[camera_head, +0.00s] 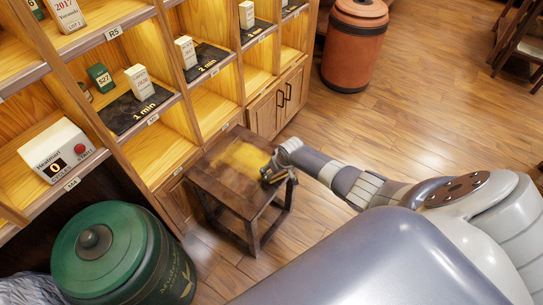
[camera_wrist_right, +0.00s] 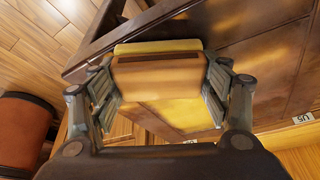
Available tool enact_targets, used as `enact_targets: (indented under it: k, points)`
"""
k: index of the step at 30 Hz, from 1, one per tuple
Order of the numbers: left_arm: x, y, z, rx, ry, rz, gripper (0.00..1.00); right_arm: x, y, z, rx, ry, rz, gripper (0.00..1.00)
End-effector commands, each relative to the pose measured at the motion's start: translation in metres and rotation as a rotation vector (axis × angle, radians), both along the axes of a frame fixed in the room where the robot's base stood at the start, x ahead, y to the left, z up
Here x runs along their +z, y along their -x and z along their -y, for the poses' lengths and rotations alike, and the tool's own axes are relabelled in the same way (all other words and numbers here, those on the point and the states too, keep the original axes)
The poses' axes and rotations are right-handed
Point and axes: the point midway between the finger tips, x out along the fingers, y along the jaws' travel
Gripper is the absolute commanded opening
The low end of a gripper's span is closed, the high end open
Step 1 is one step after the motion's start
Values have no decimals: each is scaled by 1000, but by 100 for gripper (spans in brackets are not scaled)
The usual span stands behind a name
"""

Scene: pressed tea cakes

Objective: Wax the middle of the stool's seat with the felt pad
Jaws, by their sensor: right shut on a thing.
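The stool (camera_head: 215,183) is dark wood and stands in front of the shelves. A yellow waxy patch (camera_head: 239,157) covers the middle and far part of its seat in the head view. My right gripper (camera_head: 277,172) is over the seat's right edge. In the right wrist view it is shut on the felt pad (camera_wrist_right: 158,75), a tan block with a paler yellow edge. The dark seat (camera_wrist_right: 265,68) and yellow patch (camera_wrist_right: 182,115) show behind the pad. I cannot tell whether the pad touches the seat. My left gripper is out of view.
Lit shelves (camera_head: 160,148) with small boxes and dark mats run along the left, with cabinet doors (camera_head: 278,103) below. A green lidded canister (camera_head: 120,255) stands at the lower left. An orange drum (camera_head: 354,50) stands at the back. Open wooden floor lies to the right.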

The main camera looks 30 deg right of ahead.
Motion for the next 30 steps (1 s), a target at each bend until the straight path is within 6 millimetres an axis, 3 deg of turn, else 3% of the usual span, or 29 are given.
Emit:
enact_targets:
  k: [7, 17, 23, 30]
  points:
    - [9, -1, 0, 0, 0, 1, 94, 2, 7, 0, 2, -1, 4, 51]
    - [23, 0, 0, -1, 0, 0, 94, 2, 15, -21, 1, -2, 4, 51]
    - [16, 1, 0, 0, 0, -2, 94, -2, 10, -24, 0, -1, 5, 51]
    - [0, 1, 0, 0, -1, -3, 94, -4, -10, -32, 1, -1, 7, 51]
